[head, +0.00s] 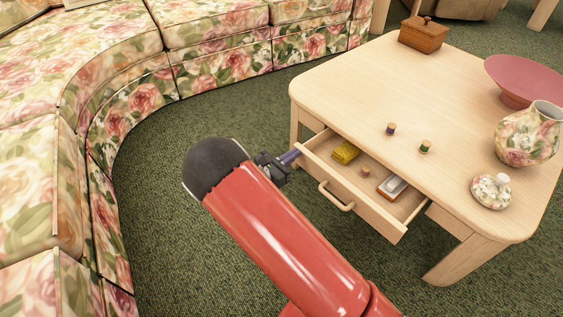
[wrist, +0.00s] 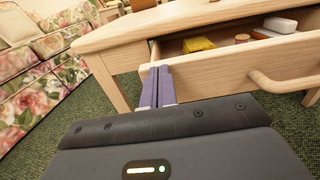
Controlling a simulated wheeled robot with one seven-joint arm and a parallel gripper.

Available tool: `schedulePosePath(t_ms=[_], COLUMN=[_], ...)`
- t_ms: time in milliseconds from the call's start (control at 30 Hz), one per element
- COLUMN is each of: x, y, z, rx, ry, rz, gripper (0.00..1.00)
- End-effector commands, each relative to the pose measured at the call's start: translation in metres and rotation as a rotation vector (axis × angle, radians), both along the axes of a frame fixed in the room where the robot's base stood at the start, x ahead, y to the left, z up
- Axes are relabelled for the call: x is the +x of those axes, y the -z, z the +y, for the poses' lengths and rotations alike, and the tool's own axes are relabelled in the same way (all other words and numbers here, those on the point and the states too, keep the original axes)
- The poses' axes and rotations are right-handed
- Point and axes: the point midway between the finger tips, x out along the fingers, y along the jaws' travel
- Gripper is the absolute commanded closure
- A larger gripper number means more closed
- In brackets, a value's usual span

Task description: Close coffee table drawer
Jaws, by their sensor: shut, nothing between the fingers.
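The light wood coffee table (head: 360,85) stands on the right in the head view. Its drawer (head: 374,217) is pulled out, with a wooden bar handle (head: 336,199) on the front. The drawer also shows in the wrist view (wrist: 215,72), with its handle (wrist: 285,82) at the right. Inside lie a yellow item (head: 345,152), a small spool (head: 365,172) and a white-topped box (head: 392,187). My gripper (head: 291,156) is shut and empty, its purple fingers (wrist: 158,75) at the left end of the drawer front. I cannot tell whether they touch it.
A floral sofa (head: 135,98) curves along the left. Green carpet (head: 230,120) lies open between sofa and table.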

Motion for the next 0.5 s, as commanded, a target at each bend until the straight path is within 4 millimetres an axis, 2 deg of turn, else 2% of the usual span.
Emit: schedulePosePath(t_ms=[33,233,400,500], x=[0.012,0.052,0.071,0.074], y=[0.0,0.001,0.0,0.0], z=[-0.013,-0.052,-0.07,-0.073], rx=[-0.001,-0.001,-0.001,0.0], ry=[0.007,0.005,0.002,0.001], rz=[-0.001,-0.001,0.0,0.0], gripper=[1.0,1.0,1.0,1.0])
